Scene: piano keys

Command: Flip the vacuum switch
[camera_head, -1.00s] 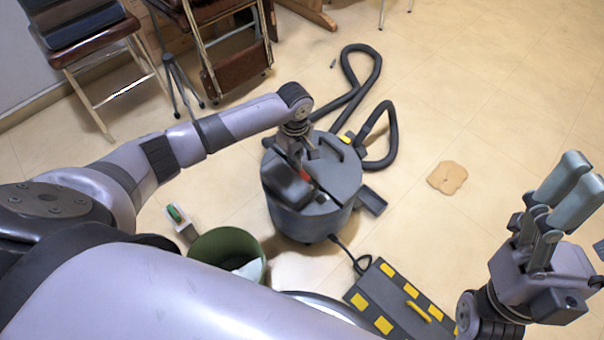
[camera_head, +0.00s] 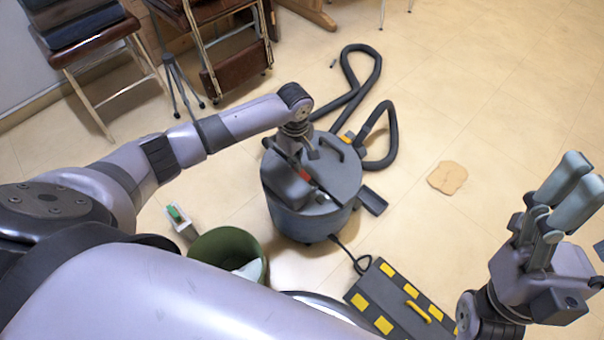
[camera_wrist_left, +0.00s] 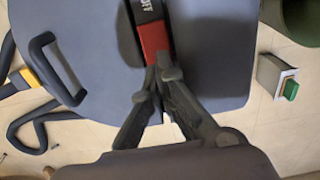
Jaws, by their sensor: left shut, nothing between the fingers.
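The vacuum (camera_head: 325,218) is a grey-blue canister standing on the floor in the middle of the head view. Its switch (camera_wrist_left: 154,38), a red part with a black end, shows on the lid in the left wrist view. My left gripper (camera_wrist_left: 158,85) is shut and empty, its fingertips at the near edge of the red part. I cannot tell if they touch it. In the head view my left gripper (camera_head: 308,170) is over the lid, partly hidden by the wrist. My right gripper (camera_head: 560,195) is raised at the right, away from the vacuum, its fingers close together; their opening is unclear.
A black hose (camera_head: 362,75) curls behind the vacuum. A green bin (camera_head: 222,245) and a small box with a green top (camera_head: 178,218) stand to its left. A dark case with yellow patches (camera_head: 395,300) lies in front. Open floor (camera_head: 470,110) is on the right.

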